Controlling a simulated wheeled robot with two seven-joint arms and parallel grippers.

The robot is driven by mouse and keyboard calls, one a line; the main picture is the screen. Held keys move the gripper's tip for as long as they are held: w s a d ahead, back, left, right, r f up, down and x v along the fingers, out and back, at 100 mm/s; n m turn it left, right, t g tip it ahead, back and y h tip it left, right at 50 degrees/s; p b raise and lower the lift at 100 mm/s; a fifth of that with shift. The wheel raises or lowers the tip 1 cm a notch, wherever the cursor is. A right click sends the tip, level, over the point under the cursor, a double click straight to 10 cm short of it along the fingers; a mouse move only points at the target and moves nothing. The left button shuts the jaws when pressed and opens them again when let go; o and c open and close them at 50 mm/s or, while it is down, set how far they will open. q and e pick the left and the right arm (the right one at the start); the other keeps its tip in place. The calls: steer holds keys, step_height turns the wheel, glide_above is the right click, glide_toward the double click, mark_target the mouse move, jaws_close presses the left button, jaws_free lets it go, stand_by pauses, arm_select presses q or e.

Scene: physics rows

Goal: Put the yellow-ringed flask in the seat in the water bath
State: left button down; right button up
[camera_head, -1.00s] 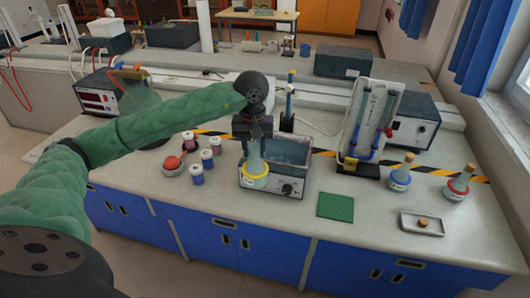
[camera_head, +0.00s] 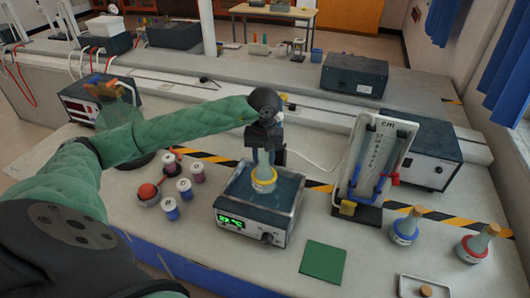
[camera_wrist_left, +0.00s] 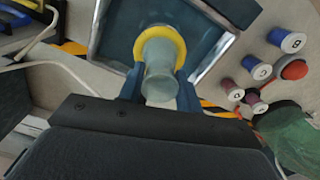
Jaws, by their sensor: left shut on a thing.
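The yellow-ringed flask (camera_head: 264,178) is upright in my left gripper (camera_head: 262,152), which is shut on its neck. In the left wrist view the flask (camera_wrist_left: 160,62) hangs between the fingers of the gripper (camera_wrist_left: 160,95), with its yellow ring around the body. The water bath (camera_head: 253,219) is a grey box with an open top and a green lit display. The flask is over the bath's opening; I cannot tell whether its base touches anything inside. The bath's rim (camera_wrist_left: 97,35) also shows in the left wrist view. The seat is hidden. My right gripper is not in view.
A manometer stand (camera_head: 374,160) is behind right. A green mat (camera_head: 323,260), a blue-ringed flask (camera_head: 405,230), a red-ringed flask (camera_head: 474,246) and a tray (camera_head: 408,286) lie right.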

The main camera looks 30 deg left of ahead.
mark_target(265, 167)
arm_select(q)
steer(key=shift+w+f, duration=0.3)
steer(key=shift+f, duration=0.1)
steer(key=shift+s+f, duration=0.25)
steer(key=shift+f, duration=0.5)
steer(key=shift+w+f, duration=0.1)
steer(key=shift+f, duration=1)
steer(key=shift+f+b, duration=1.1)
steer(key=shift+b, duration=0.3)
steer(key=shift+f+b, duration=0.75)
steer(key=shift+b, duration=0.05)
steer(key=shift+f+b, duration=0.3)
steer(key=shift+f, duration=0.1)
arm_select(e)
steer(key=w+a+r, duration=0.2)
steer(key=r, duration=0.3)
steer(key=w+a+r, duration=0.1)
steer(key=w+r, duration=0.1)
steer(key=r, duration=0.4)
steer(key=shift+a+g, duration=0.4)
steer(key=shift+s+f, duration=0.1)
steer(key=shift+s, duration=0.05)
